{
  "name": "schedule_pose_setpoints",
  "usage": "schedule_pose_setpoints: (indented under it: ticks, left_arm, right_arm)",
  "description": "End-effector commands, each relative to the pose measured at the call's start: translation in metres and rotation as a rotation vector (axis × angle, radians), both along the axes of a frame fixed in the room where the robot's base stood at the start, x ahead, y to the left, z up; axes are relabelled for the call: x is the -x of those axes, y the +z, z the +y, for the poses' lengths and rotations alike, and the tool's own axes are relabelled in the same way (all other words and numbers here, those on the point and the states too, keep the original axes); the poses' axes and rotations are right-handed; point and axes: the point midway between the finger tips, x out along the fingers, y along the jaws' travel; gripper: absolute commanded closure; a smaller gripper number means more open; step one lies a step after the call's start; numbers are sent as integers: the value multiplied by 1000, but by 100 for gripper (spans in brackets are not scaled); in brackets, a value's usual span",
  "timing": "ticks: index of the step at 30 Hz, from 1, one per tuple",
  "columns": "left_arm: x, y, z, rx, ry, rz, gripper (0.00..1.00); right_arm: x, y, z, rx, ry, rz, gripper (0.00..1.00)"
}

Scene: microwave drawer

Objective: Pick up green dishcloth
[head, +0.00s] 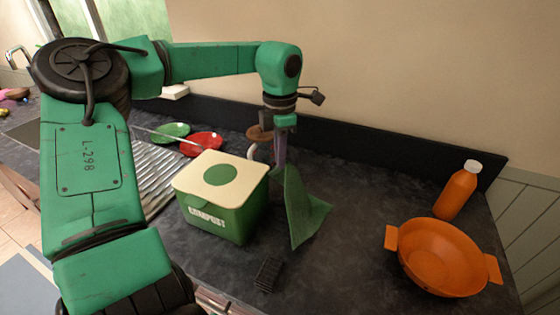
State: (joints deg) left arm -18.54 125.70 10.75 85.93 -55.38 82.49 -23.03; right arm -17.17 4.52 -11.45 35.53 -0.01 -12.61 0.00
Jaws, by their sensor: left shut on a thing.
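The green dishcloth (301,212) hangs in loose folds just right of the green compost bin, above or touching the dark countertop; I cannot tell which. My left gripper (279,160) points down from the green arm and is shut on the upper end of the dishcloth. Its fingertips are small and partly hidden by the cloth and the bin. My right gripper is not in the head view.
The compost bin (228,222) with a cream lid stands close left of the cloth. A black brush-like block (268,274) lies in front. Green (171,131) and red (201,144) plates lie behind left.

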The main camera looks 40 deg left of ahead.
Motion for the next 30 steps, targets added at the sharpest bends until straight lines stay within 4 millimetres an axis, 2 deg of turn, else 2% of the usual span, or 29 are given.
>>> schedule_pose_setpoints:
  ticks: [4,10,16,20,21,22,25,30]
  left_arm:
    - [0,20,0,0,0,1,100]
    - [0,86,0,0,0,1,100]
    - [0,108,0,0,0,1,100]
    - [0,153,0,0,1,1,100]
    - [-1,153,1,-3,2,-4,100]
    - [0,160,0,-3,1,-4,100]
    - [0,177,0,-2,2,1,100]
    - [0,180,0,1,0,2,100]
  right_arm:
    - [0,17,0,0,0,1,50]
    - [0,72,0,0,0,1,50]
    - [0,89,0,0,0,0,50]
    - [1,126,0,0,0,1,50]
    - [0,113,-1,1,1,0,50]
    - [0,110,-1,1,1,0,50]
    - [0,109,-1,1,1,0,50]
    - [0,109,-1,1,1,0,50]
